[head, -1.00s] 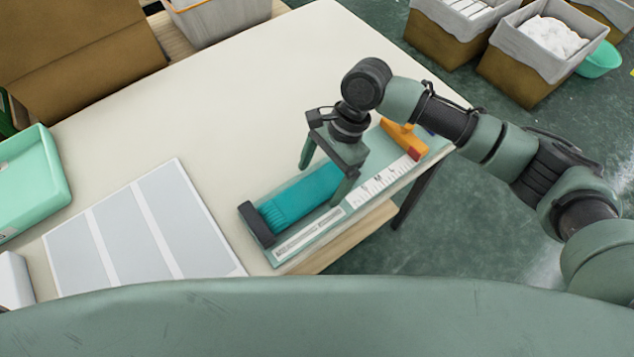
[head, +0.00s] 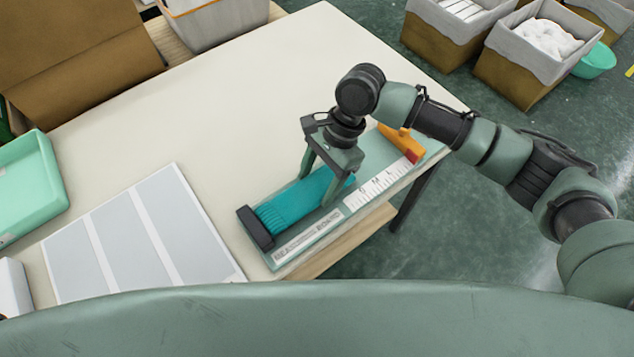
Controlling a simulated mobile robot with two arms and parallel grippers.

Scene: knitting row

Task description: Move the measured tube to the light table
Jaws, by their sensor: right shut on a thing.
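The teal ribbed knitted tube (head: 284,209) lies flat on the measuring board (head: 306,248), which has a black end block, a white printed scale and an orange slider (head: 402,141). My right gripper (head: 316,190) reaches down over the tube from above, a finger on each side, and is shut on it. The tube still rests along the board. The flat panel with three pale grey sections (head: 128,235), which looks like the light table, lies on the table to the left. My left gripper is not in view.
The cream worktable (head: 225,110) is clear between the board and the panel and behind them. A mint tray (head: 30,190) and a white box stand at the left edge. A brown carton (head: 75,50) is at the back left. Lined bins stand on the floor at the right.

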